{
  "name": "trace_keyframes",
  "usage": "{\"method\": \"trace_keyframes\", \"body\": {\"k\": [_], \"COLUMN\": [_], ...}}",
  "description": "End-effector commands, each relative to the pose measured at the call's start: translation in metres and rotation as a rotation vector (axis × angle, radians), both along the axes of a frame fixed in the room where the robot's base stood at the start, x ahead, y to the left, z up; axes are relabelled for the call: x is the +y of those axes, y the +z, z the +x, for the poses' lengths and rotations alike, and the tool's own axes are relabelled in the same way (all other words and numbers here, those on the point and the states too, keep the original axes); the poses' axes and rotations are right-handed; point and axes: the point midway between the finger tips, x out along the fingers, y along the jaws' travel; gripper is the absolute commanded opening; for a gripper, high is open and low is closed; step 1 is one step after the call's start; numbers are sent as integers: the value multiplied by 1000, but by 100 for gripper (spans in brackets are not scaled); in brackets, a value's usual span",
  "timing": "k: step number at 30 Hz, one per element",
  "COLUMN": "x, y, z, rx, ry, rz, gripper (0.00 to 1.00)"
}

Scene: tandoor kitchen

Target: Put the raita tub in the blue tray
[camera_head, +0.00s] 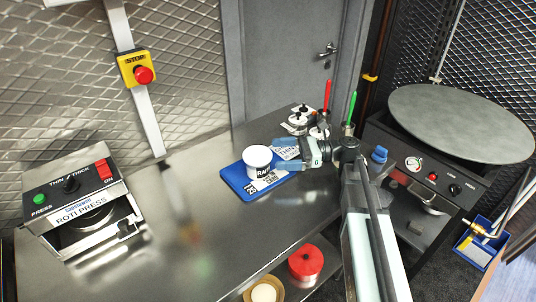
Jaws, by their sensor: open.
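The raita tub (255,161) is white with a round white lid and dark lettering. It appears upright on the blue tray (233,183), which lies flat on the steel counter. My gripper (277,154) is open, with blue fingers just to the right of the tub. The nearer finger comes close to the tub's side; I cannot tell whether it touches. Printed labels show on the tray beside and in front of the tub. The right part of the tray is hidden behind my gripper.
A roti press (85,215) stands at the counter's left. Small metal pots (299,121) and red (327,96) and green (350,108) upright items stand behind my gripper. A red-lidded container (305,262) is at the front below. The counter's middle is clear.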

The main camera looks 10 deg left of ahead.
Motion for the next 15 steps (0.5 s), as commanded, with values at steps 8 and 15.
{"method": "trace_keyframes", "body": {"k": [8,15], "x": [-31,-38], "y": [0,0], "z": [7,7], "rx": [0,0], "ry": [-1,0], "rz": [0,0], "gripper": [100,100]}}
